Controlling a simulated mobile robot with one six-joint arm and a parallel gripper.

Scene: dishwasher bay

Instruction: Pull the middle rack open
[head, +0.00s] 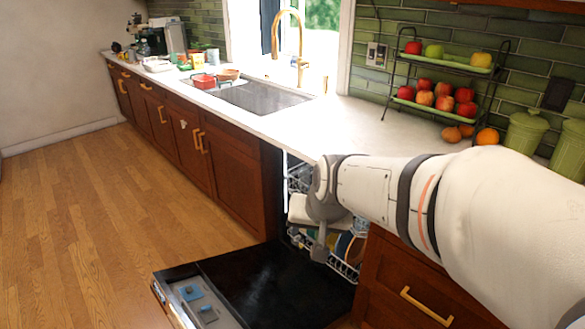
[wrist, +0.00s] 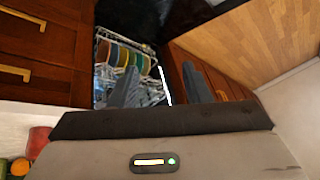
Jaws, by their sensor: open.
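The dishwasher stands open under the counter, its black door (head: 262,285) folded down flat. White wire racks show inside it. One rack (head: 299,176) is just under the counter, and a lower rack (head: 343,268) holds dishes. My arm hides much of the opening, so I cannot tell which is the middle rack. In the wrist view, a wire rack (wrist: 103,52) with coloured plates lies beyond the fingers. My gripper (wrist: 161,88) is open, its two dark fingers apart, with a thin white bar (wrist: 164,86) between them. I cannot tell whether they touch it.
Wooden cabinets with brass handles flank the dishwasher, including a drawer (head: 425,305) at right. The counter (head: 300,128) holds a sink (head: 258,97) and a two-tier fruit stand (head: 440,66). Wooden floor (head: 90,220) is clear at left.

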